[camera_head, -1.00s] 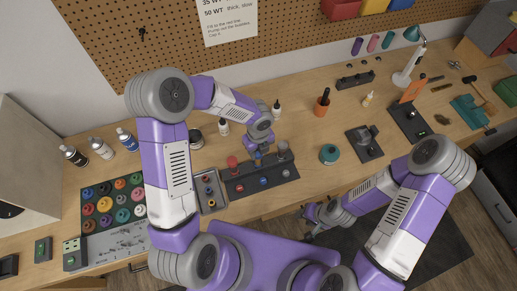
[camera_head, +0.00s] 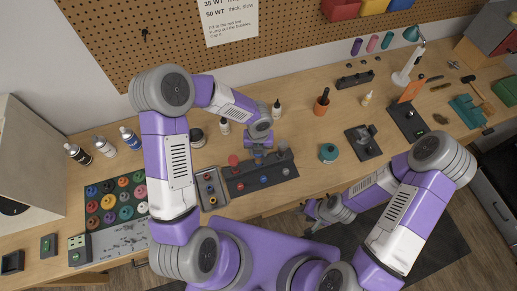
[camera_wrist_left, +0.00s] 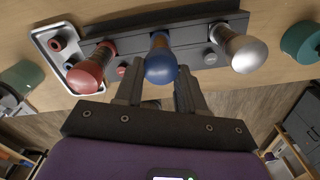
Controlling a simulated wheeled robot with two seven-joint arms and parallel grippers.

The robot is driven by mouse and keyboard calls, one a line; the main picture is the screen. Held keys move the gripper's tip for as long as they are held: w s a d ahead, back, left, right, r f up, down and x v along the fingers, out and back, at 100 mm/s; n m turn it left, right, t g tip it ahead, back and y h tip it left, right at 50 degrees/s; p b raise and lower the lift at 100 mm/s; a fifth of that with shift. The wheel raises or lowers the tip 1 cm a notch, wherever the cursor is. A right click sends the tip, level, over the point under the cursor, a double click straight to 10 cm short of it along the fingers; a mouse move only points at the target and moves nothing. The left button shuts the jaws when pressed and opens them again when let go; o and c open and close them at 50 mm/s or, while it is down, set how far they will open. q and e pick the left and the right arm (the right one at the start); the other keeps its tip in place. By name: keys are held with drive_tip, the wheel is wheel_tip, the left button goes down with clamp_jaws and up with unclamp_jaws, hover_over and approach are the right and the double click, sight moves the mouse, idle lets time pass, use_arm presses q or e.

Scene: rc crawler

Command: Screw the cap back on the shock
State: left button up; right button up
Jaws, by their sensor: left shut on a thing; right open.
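A dark stand (camera_head: 240,185) on the bench holds three upright shocks in a row. The left one has a red rounded top (camera_wrist_left: 86,75), the right one a silver top (camera_wrist_left: 243,52). My left gripper (camera_head: 258,157) is over the middle place. In the left wrist view its two fingers (camera_wrist_left: 160,88) are closed at the sides of the blue rounded cap (camera_wrist_left: 161,66), at the middle shock. I cannot tell how fully the cap is seated. My right gripper (camera_head: 317,217) is open and empty, low in front of the bench edge.
A grey tray (camera_head: 222,203) with small parts is left of the stand. Several small bottles (camera_head: 277,110) stand behind it. A teal round container (camera_head: 328,153) is on the right. Coloured parts (camera_head: 107,202) lie on a mat at far left. Bare wood lies between stand and teal container.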

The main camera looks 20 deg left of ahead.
use_arm(q)
drive_tip(key=m, duration=0.2)
drive_tip(key=shift+m, duration=0.3)
drive_tip(key=o, duration=1.1)
drive_tip(key=shift+r, duration=0.15)
wheel_tip(320, 180, up, 7)
drive_tip(key=shift+r, duration=0.2)
